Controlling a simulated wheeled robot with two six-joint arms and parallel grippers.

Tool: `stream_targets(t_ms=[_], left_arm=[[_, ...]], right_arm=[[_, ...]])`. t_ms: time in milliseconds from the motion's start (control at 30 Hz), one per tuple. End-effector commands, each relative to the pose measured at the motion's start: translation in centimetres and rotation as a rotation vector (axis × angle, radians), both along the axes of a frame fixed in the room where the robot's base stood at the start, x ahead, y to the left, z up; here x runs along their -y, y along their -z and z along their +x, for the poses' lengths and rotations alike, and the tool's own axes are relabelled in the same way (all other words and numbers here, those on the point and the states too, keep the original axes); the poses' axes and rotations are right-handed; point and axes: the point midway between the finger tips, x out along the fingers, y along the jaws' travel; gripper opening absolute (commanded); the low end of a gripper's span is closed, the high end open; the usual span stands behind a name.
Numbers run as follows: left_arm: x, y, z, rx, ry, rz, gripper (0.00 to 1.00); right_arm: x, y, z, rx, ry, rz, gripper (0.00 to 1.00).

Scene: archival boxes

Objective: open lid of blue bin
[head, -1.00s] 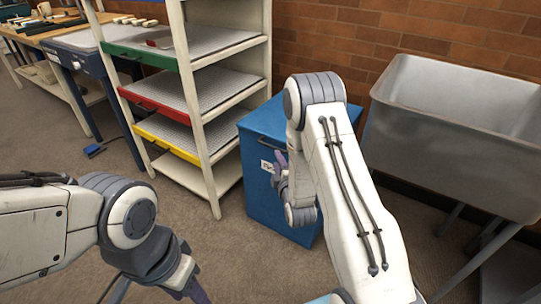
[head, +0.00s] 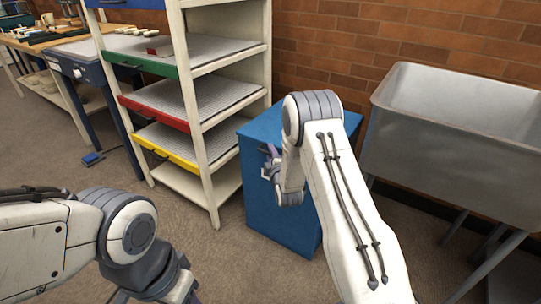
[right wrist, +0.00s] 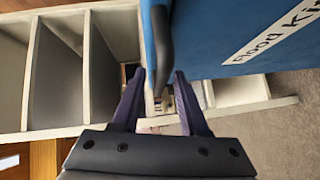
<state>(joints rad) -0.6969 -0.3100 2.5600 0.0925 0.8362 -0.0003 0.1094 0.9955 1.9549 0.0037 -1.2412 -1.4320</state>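The blue bin (head: 283,218) stands on the floor between the shelf rack and the metal sink, its lid (head: 262,129) lying flat and shut. In the right wrist view the bin's blue side (right wrist: 225,30) carries a white label reading "Flood Ki…". My right gripper (head: 270,160) is at the bin's upper front, partly hidden by my arm. In the right wrist view its two fingers (right wrist: 158,75) are apart, with a dark edge or handle (right wrist: 161,50) of the bin showing between the tips; contact cannot be told. My left wrist is at the bottom left, its fingers cut off by the frame.
A shelf rack (head: 212,150) with green-, red- and yellow-fronted trays stands left of the bin. A grey metal sink (head: 455,150) is close on the right. A brick wall (head: 330,50) is behind. Open carpet (head: 90,165) lies in front and left.

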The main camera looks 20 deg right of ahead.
Motion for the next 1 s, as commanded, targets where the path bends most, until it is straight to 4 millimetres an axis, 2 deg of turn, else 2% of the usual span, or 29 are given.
stream_targets(t_ms=[33, 100, 1000], left_arm=[[0.0, 0.0, 0.0, 0.0, 0.0, 0.0, 0.5], [0.0, 0.0, 0.0, 0.0, 0.0, 0.0, 0.5], [0.0, 0.0, 0.0, 0.0, 0.0, 0.0, 0.5]], right_arm=[[0.01, 0.0, -0.01, 0.0, 0.0, 0.0, 0.25], [0.02, 0.0, -0.02, 0.0, 0.0, 0.0, 0.0], [0.09, 0.1, -0.15, -0.003, 0.002, 0.0, 0.0]])
